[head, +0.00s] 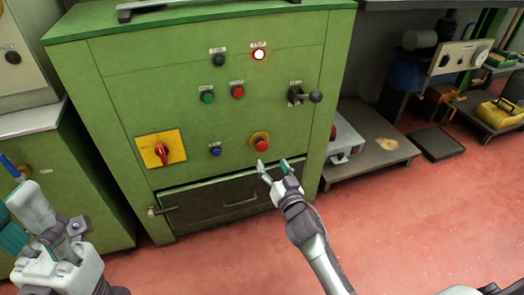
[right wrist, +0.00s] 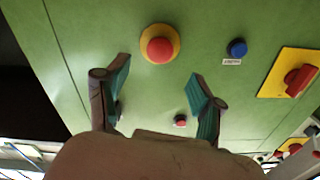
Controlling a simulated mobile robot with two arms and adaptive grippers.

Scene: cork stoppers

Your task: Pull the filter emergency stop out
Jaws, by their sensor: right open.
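The emergency stop (head: 261,144) is a red mushroom button on a round yellow base, low on the front of the green cabinet. In the right wrist view it (right wrist: 160,48) appears beyond the fingertips, roughly centred between them. My right gripper (head: 274,165) is open and empty, just below and right of the button in the head view. Its teal-padded fingers show in the right wrist view (right wrist: 161,74), apart from the button. My left gripper (head: 40,230) is at the lower left, away from the button; its opening is unclear.
The green cabinet (head: 110,100) also carries a blue button (head: 215,151), a red rotary switch (head: 161,153) on a yellow plate, green (head: 208,97) and red (head: 238,92) buttons, a lever (head: 315,96) and a lit lamp (head: 259,55). A dark drawer (head: 220,205) lies below.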

